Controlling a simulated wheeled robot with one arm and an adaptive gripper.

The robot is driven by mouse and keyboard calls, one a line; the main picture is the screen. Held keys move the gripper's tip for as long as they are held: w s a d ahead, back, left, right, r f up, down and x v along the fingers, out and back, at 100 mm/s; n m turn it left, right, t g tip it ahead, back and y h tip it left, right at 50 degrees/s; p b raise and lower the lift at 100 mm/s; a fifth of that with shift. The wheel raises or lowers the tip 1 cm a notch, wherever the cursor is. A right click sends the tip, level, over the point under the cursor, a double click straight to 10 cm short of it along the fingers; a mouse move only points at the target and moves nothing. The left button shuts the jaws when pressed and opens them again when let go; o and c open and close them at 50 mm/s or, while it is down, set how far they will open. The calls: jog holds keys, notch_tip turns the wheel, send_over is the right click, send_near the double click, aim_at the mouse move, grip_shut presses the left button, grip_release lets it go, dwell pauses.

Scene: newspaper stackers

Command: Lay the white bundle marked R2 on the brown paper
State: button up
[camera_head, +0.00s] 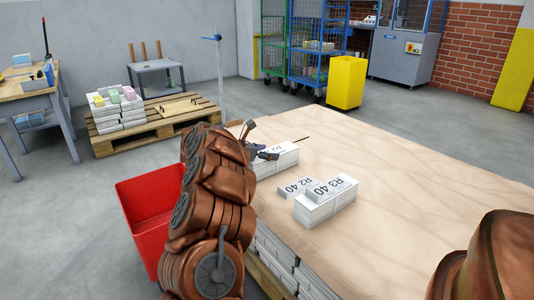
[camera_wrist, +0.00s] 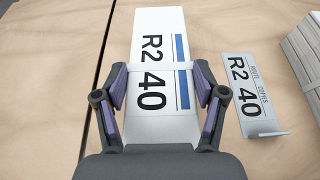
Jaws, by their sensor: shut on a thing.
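The white bundle marked R2 (camera_head: 284,159) is between the fingers of my gripper (camera_head: 262,154), near the far left part of a broad light brown top. In the wrist view the bundle (camera_wrist: 160,42) shows "R2 40", a blue stripe and a pale band. My gripper (camera_wrist: 160,88) is shut on its two long sides. I cannot tell whether the bundle touches the surface below. The light brown surface (camera_head: 400,160) has a wood-like grain; I cannot tell which part is the brown paper. A dark seam runs left of the bundle in the wrist view.
A red bin (camera_head: 145,215) is left of my arm. The top's right side is clear. A yellow bin (camera_head: 346,82) stands behind.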

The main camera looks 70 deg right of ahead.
jog(key=shift+f, duration=0.1)
jog(key=o, duration=1.9)
jog(key=shift+f, duration=0.1)
jog(key=shift+a, duration=0.1)
jog(key=v, duration=1.2)
